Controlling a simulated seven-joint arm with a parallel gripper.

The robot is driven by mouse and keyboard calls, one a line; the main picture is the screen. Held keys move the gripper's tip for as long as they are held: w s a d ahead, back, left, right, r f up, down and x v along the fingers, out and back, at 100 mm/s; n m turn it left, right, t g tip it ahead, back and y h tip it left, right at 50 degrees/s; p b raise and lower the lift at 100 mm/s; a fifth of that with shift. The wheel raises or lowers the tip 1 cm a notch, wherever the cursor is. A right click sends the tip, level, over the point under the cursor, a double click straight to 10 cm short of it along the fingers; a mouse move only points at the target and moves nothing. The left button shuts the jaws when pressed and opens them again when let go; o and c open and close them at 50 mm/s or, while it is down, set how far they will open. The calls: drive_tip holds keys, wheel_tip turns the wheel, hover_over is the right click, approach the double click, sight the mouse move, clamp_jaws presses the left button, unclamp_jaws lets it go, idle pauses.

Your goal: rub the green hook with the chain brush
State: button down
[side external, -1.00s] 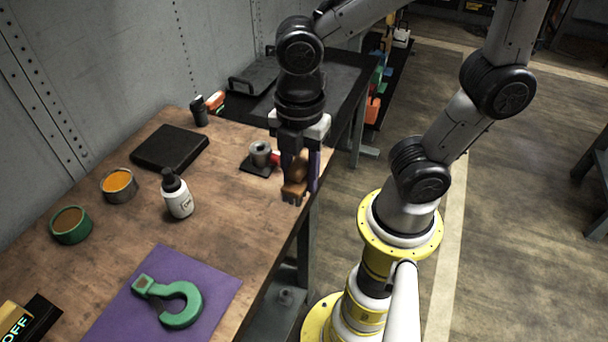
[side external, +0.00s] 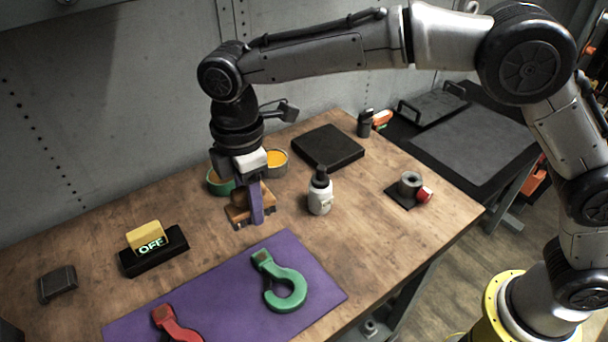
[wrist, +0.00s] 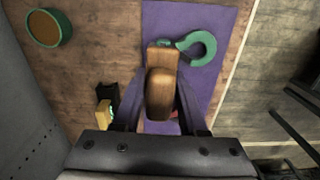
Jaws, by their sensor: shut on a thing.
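My gripper (side external: 247,196) is shut on a brush with a brown wooden body (side external: 238,213), held above the bench left of the white bottle. In the wrist view the brush (wrist: 161,92) sits between the two fingers, and its underside is hidden. The green hook (side external: 287,291) lies flat on the purple mat (side external: 225,292), nearer the bench's front edge than the brush. In the wrist view the green hook (wrist: 207,43) shows just beyond the brush, which appears to overlap its block end. The brush's height above the bench is hard to tell.
A red hook (side external: 174,326) lies on the mat. Two tins, one green (side external: 216,187) and one orange-filled (side external: 276,164), stand behind my gripper.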

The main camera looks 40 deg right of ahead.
sight(245, 223)
drive_tip(key=f, duration=0.1)
drive_tip(key=a+f, duration=0.2)
drive_tip(key=f, duration=0.1)
drive_tip(key=shift+s, duration=0.35)
drive_tip(key=shift+d+f, duration=0.1)
drive_tip(key=shift+f, duration=3.35)
drive_tip(key=shift+d+f, duration=0.25)
drive_tip(key=shift+f, duration=0.05)
drive_tip(key=shift+d, duration=1.8)
drive_tip(key=a, duration=0.4)
drive_tip(key=shift+a, duration=0.1)
drive_tip(key=shift+r, duration=4)
